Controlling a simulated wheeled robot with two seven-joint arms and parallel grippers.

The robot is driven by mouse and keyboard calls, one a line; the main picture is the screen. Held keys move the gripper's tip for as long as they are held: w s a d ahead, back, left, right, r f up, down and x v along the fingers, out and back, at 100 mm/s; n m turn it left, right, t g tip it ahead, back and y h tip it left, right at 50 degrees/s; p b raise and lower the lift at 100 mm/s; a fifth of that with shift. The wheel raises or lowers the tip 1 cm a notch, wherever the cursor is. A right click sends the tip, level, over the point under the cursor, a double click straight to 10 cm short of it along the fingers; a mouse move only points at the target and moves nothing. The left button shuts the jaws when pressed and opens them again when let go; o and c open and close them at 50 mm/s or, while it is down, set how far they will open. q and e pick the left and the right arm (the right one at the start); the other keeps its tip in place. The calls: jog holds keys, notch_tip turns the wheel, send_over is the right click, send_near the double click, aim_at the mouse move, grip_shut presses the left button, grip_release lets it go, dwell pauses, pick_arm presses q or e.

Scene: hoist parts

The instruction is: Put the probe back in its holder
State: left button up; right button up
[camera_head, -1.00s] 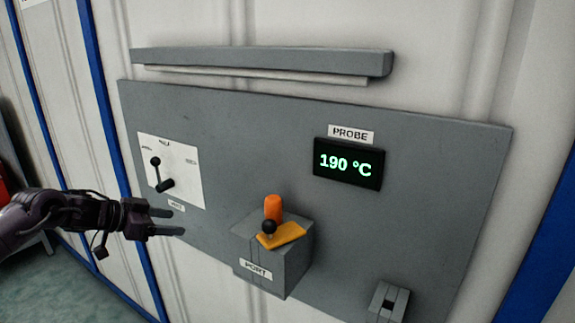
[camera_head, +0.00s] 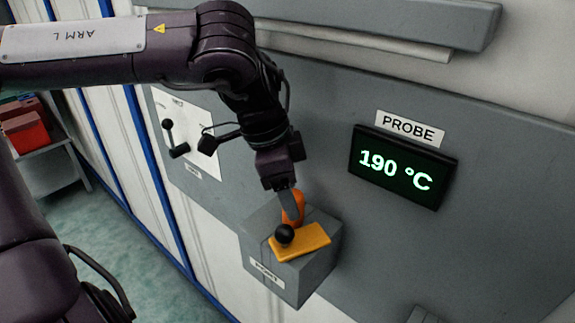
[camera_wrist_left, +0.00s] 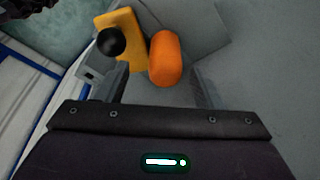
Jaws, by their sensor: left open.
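The probe's orange handle (camera_head: 293,207) stands up from the grey box labelled PORT (camera_head: 262,240). Its lower part is hidden in the box. My left gripper (camera_head: 289,203) is above the box, with its fingers down around the handle. In the left wrist view the orange handle (camera_wrist_left: 165,60) lies between the two spread fingers (camera_wrist_left: 163,88), with a gap visible on each side. A small grey bracket (camera_head: 423,315), which looks like the holder, is cut off at the bottom edge of the head view. My right gripper is not in view.
A yellow plate (camera_head: 302,241) with a black knob (camera_head: 284,234) lies on the box top, beside the handle. A display (camera_head: 402,167) reads 190 °C under a PROBE label. A lever (camera_head: 170,137) on a white plate is at left.

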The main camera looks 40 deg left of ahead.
aim_at(293, 227)
pick_arm(q)
jog(key=f, duration=0.1)
jog(key=w+f, duration=0.1)
jog(key=shift+w+d+f+p, duration=0.1)
jog(key=shift+d+f+p, duration=0.1)
jog(key=shift+f+p, duration=0.1)
jog(key=shift+w+d+f, duration=0.1)
jog(key=shift+w+f, duration=0.15)
jog(key=shift+f, duration=0.45)
jog(key=shift+s, duration=0.15)
jog(key=shift+c, duration=0.5)
jog(key=c, duration=1)
jog(key=o, duration=0.4)
jog(key=shift+c, duration=0.2)
jog(key=c, duration=0.3)
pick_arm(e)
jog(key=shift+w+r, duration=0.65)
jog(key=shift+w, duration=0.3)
